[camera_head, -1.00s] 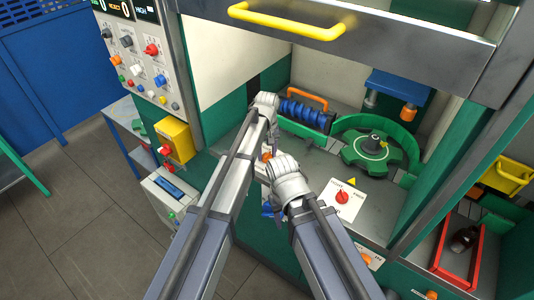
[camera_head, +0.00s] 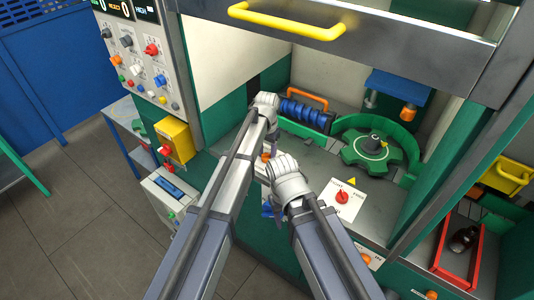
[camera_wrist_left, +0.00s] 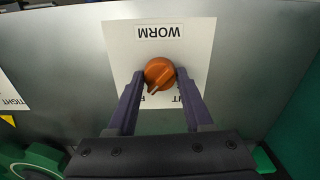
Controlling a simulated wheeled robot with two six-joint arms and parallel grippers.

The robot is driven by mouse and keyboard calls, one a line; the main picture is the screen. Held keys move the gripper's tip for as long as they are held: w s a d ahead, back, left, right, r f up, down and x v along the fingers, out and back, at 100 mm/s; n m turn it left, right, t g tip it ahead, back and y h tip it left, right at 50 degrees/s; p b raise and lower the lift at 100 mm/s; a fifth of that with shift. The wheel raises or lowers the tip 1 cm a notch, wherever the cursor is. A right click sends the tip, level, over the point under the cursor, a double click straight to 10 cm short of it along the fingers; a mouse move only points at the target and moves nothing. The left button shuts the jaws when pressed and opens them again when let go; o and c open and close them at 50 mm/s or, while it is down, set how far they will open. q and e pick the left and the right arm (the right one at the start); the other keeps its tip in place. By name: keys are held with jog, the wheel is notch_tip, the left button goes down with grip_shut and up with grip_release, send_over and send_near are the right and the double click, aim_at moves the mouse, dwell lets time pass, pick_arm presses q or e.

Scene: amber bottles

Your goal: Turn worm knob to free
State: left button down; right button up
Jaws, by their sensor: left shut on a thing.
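The worm knob (camera_wrist_left: 159,72) is an orange round knob on a white plate (camera_wrist_left: 190,42) marked WORM, upside down in the left wrist view. Its ridge points down and left there, towards a mostly hidden label starting with F. A TIGHT label is partly covered at the right. My left gripper (camera_wrist_left: 160,82) has its two purple fingers on either side of the knob, shut on it. In the head view the left gripper (camera_head: 271,147) is mostly hidden by its own wrist, and a bit of orange shows beside it. My right gripper (camera_head: 268,209) is mostly hidden under its wrist.
A green star wheel (camera_head: 362,157) sits inside a curved green guide behind the grippers. A blue screw roller (camera_head: 298,113) lies left of it. A red knob (camera_head: 341,197) is on another white plate. A red tray (camera_head: 444,257) holds a dark bottle (camera_head: 463,239).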

aim_at(267, 154)
pick_arm(q)
jog(key=shift+s+m, duration=0.1)
jog(key=shift+m, duration=0.4)
jog(key=shift+c, duration=1.5)
grip_release()
notch_tip(267, 154, up, 8)
jog(key=p, duration=0.8)
jog(key=shift+f, duration=0.1)
jog(key=shift+f, duration=0.1)
